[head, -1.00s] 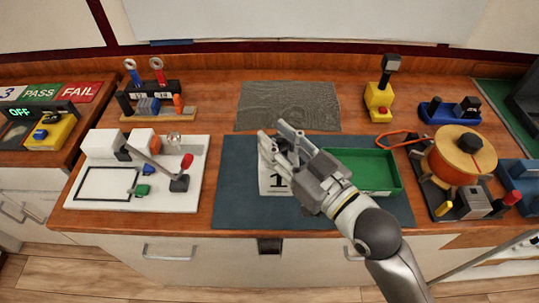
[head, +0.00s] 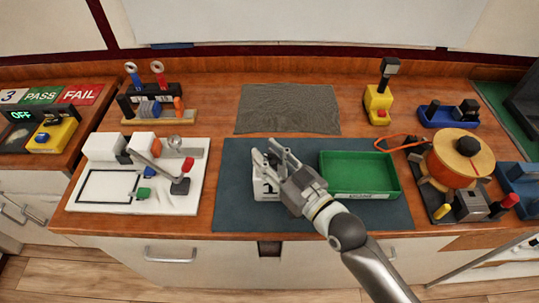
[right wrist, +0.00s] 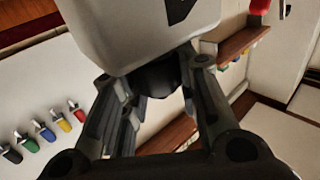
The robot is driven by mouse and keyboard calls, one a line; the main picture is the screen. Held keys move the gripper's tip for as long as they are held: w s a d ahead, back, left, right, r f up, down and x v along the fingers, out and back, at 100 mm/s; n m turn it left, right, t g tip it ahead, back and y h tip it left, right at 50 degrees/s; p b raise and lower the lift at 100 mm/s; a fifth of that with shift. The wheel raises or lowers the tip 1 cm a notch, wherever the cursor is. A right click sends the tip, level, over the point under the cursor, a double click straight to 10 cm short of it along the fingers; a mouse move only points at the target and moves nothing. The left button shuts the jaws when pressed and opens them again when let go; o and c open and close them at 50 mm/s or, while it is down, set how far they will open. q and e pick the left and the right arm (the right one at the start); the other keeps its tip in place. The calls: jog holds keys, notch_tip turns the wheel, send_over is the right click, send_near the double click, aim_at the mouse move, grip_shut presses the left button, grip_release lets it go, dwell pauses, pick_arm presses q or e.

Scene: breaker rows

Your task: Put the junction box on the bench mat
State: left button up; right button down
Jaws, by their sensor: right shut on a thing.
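The junction box is a pale box (head: 264,189) with a black number 1 on its front. In the head view it is over the left-middle part of the dark blue-grey bench mat (head: 232,205); I cannot tell whether it touches the mat. My right gripper (head: 271,155) reaches in from the lower right and is shut on its upper part, hiding some of it. In the right wrist view the pale box (right wrist: 140,35) fills the top middle, with a dark part between the fingers. My left gripper is not in view.
A green tray (head: 390,162) stands on the mat's right side. A white board with a lever (head: 90,195) lies to the left. A grey ribbed mat (head: 288,108) is behind. An orange cable reel (head: 455,158) stands at the right. The mat's left strip is clear.

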jog(key=c, duration=1.5)
grip_release()
jog(key=shift+f, duration=0.15)
jog(key=o, duration=0.4)
jog(key=shift+r, duration=0.25)
jog(key=shift+s+d+f, duration=0.2)
jog(key=shift+s, duration=0.05)
jog(key=b+v, duration=0.2)
jog(key=v, duration=0.9)
jog(key=shift+s+b, duration=0.2)
jog(key=shift+b, duration=0.1)
jog(key=shift+d+r, duration=0.1)
jog(key=shift+d, duration=0.05)
